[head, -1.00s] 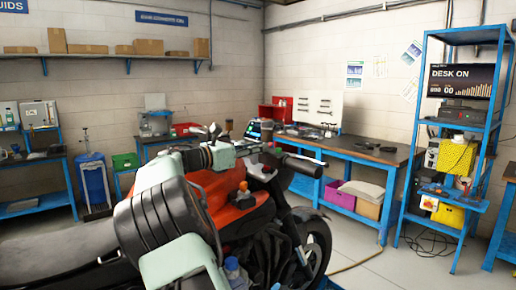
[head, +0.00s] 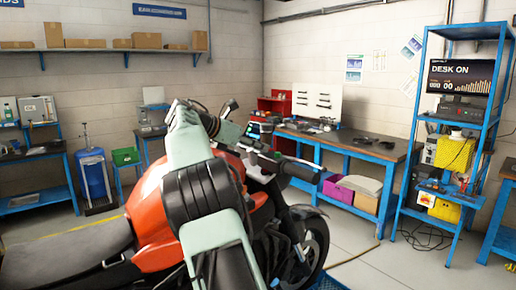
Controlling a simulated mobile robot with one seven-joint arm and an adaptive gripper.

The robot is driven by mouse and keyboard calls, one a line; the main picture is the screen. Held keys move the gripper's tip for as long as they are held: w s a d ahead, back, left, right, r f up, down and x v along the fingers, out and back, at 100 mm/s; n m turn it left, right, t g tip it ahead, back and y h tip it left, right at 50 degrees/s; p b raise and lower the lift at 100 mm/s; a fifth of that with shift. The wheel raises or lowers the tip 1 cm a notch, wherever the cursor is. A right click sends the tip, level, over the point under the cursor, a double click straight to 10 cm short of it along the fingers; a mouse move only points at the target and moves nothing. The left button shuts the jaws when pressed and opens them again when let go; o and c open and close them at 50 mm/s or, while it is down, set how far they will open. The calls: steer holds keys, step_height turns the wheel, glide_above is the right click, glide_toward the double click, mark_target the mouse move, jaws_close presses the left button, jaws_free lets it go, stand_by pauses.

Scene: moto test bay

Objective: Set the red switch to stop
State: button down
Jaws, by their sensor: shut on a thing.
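The orange and black motorcycle (head: 150,235) stands in front of me, with its near black handlebar grip (head: 302,171) pointing right. My pale green and black arm rises over the tank and bends down to the handlebar. My gripper (head: 263,163) is at the inner end of that grip, small and partly covered by my arm. It is shut at the switch housing there. The red switch is hidden or too small to make out, so its position cannot be read.
A blue workbench (head: 372,151) with tools stands behind the motorcycle. A blue shelf rack (head: 478,95) with a "DESK ON" screen (head: 461,77) stands at right. Clear floor (head: 375,265) lies right of the front wheel (head: 312,245). A dark cable lies by the rack.

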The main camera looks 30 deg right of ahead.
steer(key=shift+d+r+y, duration=0.15)
steer(key=shift+r+y, duration=0.05)
steer(key=shift+y, duration=0.4)
stand_by(0.3)
steer(key=c, duration=1.9)
jaws_free()
steer(key=shift+c, duration=0.2)
steer(key=v, duration=1.2)
steer(key=shift+w, duration=0.1)
